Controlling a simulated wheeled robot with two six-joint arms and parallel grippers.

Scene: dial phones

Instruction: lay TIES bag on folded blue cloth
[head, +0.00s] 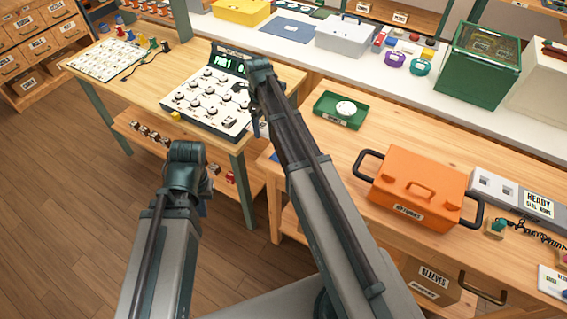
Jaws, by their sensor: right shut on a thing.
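I cannot make out a bag marked TIES. My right gripper (257,127) is at the right edge of the dial panel, largely hidden by its own arm. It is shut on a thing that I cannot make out. My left gripper (207,192) is low, in front of the left table, mostly behind its wrist; its fingers do not show clearly.
The dial panel (210,104) stands on the left table. A green tray (325,122) and an orange case (420,187) stand on the right table. A grey box (345,38) and a yellow box (240,11) flank the blue piece. A gap separates the tables.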

